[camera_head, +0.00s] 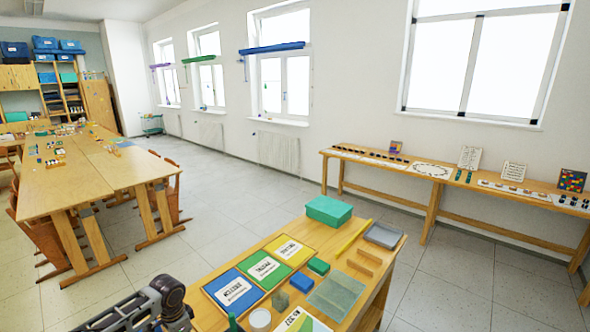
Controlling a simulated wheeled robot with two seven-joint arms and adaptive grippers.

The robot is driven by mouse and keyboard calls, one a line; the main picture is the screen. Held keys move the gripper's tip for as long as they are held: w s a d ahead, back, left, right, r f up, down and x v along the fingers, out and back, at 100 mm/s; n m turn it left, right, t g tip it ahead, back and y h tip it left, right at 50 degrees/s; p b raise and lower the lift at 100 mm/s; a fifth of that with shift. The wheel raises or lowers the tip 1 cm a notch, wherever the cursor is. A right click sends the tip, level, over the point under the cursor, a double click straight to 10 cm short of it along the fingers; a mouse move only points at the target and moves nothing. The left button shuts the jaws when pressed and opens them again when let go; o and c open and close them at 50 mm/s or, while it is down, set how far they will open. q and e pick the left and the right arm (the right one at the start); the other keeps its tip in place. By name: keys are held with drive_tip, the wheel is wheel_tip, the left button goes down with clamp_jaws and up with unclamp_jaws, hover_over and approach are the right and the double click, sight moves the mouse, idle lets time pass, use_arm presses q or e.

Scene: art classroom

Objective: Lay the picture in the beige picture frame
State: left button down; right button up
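I cannot make out a beige picture frame for certain. A sheet with green and yellow shapes (303,321) lies at the near edge of the wooden table in front of me, cut off by the bottom of the view; I cannot tell whether it is the picture. A small multicoloured picture (572,181) stands at the right end of the long side table, and another small coloured one (396,147) stands near its left end. Part of my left arm shows at the bottom left, with no fingers visible. My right gripper is out of view.
The near table (215,286) holds blue, green and yellow labelled mats, a teal box (329,210), a grey tray (384,235), wooden bars and small boxes. A long side table (450,185) runs along the wall. Desks and chairs stand left. Tiled floor between (225,210) is clear.

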use_arm(q)
drive_tip(key=shift+f, duration=0.6)
idle(0.8)
drive_tip(key=shift+w+a+f, duration=0.1)
drive_tip(key=shift+w+a, duration=0.2)
drive_tip(key=shift+w, duration=0.05)
idle(0.8)
drive_tip(key=shift+w+a, duration=0.2)
drive_tip(key=shift+w, duration=0.05)
idle(0.9)
idle(0.4)
drive_tip(key=shift+r, duration=0.2)
drive_tip(key=shift+r+p, duration=2.35)
drive_tip(key=shift+p, duration=0.45)
drive_tip(key=shift+r+p, duration=0.4)
drive_tip(key=shift+r, duration=0.6)
